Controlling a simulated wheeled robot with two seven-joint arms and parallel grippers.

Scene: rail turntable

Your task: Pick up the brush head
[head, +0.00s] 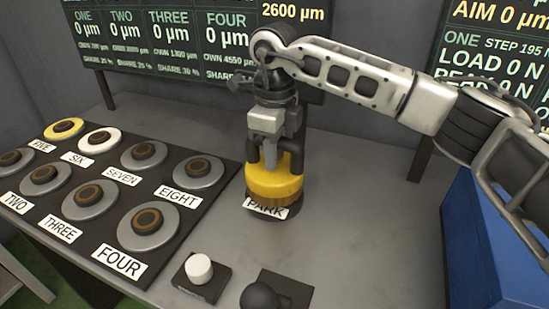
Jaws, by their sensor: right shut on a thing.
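The brush head (274,182) is a yellow disc with brown bristles below. It is at the PARK place in the middle of the table, over the dark round pad behind the PARK label (267,208). My right gripper (274,160) comes down from above and is shut on the brush head, one finger on each side. I cannot tell whether the bristles touch the pad. My left gripper is not in view.
A dark board (194,222) at left carries several grey discs labelled up to EIGHT (178,195). A white knob (198,268) and a black ball knob (259,296) stand at the front. A blue box (480,240) is at right. Display screens stand behind.

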